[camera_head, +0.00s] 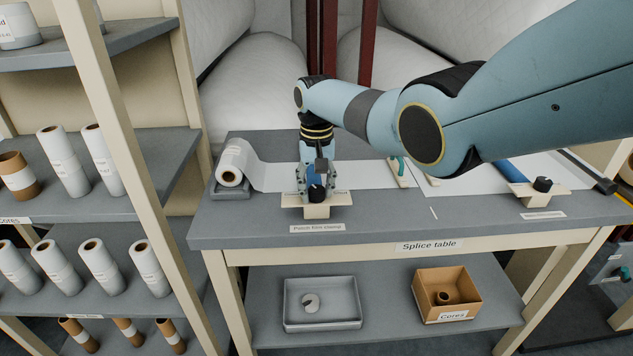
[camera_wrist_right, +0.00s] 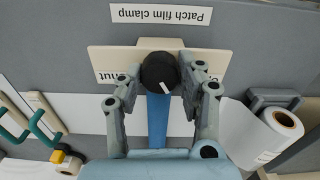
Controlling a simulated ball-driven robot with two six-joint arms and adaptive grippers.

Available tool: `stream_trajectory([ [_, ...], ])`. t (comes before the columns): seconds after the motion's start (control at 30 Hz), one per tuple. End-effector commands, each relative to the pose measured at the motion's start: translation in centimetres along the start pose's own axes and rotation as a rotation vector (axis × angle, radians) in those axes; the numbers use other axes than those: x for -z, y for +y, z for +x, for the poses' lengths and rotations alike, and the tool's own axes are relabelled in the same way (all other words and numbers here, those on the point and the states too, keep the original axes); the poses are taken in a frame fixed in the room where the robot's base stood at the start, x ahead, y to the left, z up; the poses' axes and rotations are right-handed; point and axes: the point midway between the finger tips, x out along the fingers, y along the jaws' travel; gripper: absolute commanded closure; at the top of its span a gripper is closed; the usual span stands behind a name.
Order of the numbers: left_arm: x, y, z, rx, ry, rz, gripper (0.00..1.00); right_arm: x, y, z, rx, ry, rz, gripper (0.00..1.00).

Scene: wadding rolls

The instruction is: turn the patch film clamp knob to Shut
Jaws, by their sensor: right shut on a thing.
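The patch film clamp knob (camera_head: 317,193) is round and black, on a cream plate (camera_head: 317,211) at the front of the splice table. In the right wrist view the knob (camera_wrist_right: 158,70) carries a white mark near its lower right edge. My right gripper (camera_head: 316,187) comes from above and is shut on the knob, a finger on each side. On the plate (camera_wrist_right: 112,55) the upside-down word at left, partly hidden, looks like Shut; the word at right is mostly covered by a finger. A blue bar (camera_wrist_right: 157,118) runs from behind the knob. My left gripper is not in view.
The "Patch film clamp" label (camera_head: 317,228) is in front of the plate. A white film roll (camera_head: 231,165) lies to the left. Another black knob (camera_head: 543,184) sits at the table's right. Shelves of cores (camera_head: 62,165) stand at left. The table's front strip (camera_head: 400,225) is clear.

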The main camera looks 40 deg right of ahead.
Motion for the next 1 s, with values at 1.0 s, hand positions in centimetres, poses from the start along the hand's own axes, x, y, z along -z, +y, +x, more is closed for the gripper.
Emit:
stream_trajectory([
  [1.0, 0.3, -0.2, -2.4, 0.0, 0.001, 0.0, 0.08, 0.1, 0.0, -0.1, 0.001, 0.003, 0.962, 0.95],
])
